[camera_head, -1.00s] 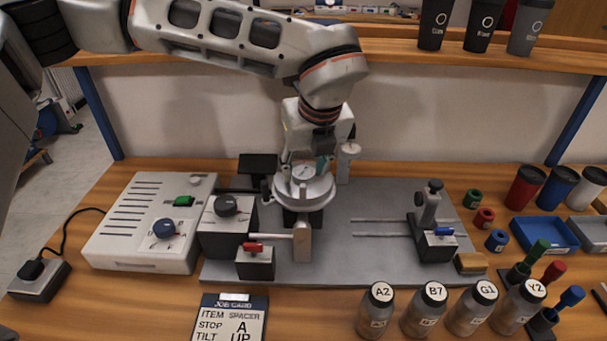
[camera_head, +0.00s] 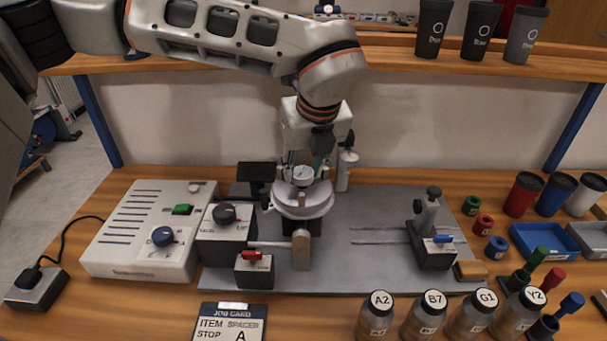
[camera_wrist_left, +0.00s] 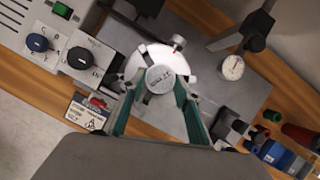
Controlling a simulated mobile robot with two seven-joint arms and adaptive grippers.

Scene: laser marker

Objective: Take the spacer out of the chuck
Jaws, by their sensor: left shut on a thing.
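The spacer (camera_head: 303,174), a short round piece with a pale marked top, is between the fingers of my left gripper (camera_head: 303,167). The left wrist view shows the spacer (camera_wrist_left: 160,79) from above, with the green-edged fingers (camera_wrist_left: 156,92) shut on its two sides. The chuck (camera_head: 303,203), a pale round disc with a small knob, is directly below it. It also shows behind the spacer in the left wrist view (camera_wrist_left: 143,60). The spacer's lower end is hidden, so I cannot tell whether it is clear of the chuck. My right gripper is not in view.
A control box (camera_head: 150,228) stands on the left, beside a dial block (camera_head: 226,233). A clamp stand (camera_head: 432,230) is on the right of the grey plate (camera_head: 375,265). Several bottles and a job card (camera_head: 232,322) line the front.

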